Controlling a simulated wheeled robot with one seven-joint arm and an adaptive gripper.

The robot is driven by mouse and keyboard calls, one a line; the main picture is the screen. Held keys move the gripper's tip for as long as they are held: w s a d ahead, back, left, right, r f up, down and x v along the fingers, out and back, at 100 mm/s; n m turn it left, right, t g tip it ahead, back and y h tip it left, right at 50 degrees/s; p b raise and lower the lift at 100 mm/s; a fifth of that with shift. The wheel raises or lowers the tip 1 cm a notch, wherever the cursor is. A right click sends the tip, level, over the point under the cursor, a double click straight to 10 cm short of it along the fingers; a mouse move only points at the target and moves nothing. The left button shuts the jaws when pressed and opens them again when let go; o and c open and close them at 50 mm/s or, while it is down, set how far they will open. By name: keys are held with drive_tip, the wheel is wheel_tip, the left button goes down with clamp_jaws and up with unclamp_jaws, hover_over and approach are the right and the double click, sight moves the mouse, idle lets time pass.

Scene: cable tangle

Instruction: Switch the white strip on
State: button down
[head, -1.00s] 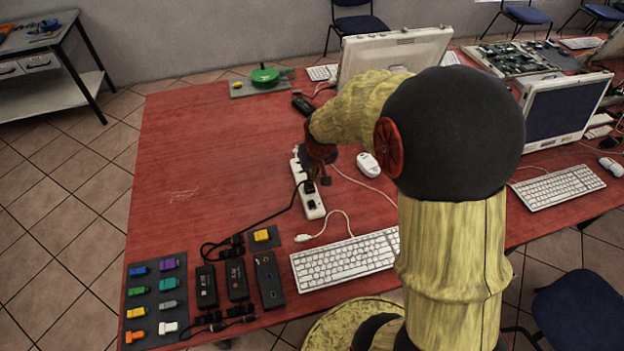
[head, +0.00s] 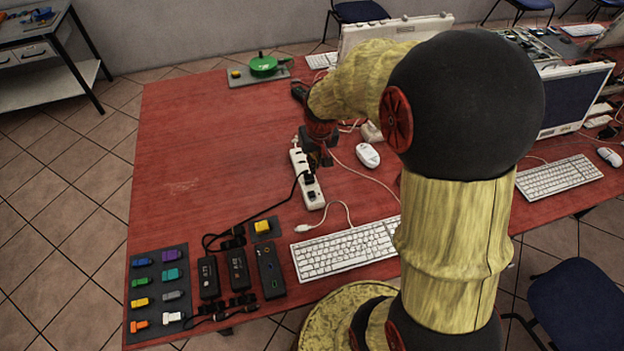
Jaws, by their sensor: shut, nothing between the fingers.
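The white strip (head: 299,166) lies lengthwise on the red table, left of the white mouse. Dark plugs (head: 309,181) sit in its near half, and a black cable runs from there to the lower left. My gripper (head: 324,162) points down just right of the strip's far half. Its fingers are dark, small and shut, with nothing seen in them. I cannot tell whether they touch the strip. My red wrist and yellow arm hide part of the table behind the strip's far end. The strip's switch is too small to make out.
A white keyboard (head: 346,250) and a loose white cable lie nearer. The white mouse (head: 368,155) is to the right. Black adapters (head: 238,269) and a tray of coloured connectors (head: 156,327) stand front left. The left middle of the table (head: 200,140) is clear.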

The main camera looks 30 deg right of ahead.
drive_tip(key=b, duration=0.5)
approach(313, 193)
drive_tip(key=x, duration=0.2)
drive_tip(key=w+x, duration=0.1)
drive_tip(key=x, duration=0.2)
drive_tip(key=shift+w+d, duration=0.15)
drive_tip(key=shift+f, duration=0.65)
drive_tip(key=shift+s+f+p, duration=0.35)
drive_tip(key=shift+s, duration=0.05)
drive_tip(key=shift+w, duration=0.15)
drive_tip(key=shift+w+d, duration=0.1)
drive_tip(key=shift+w, duration=0.5)
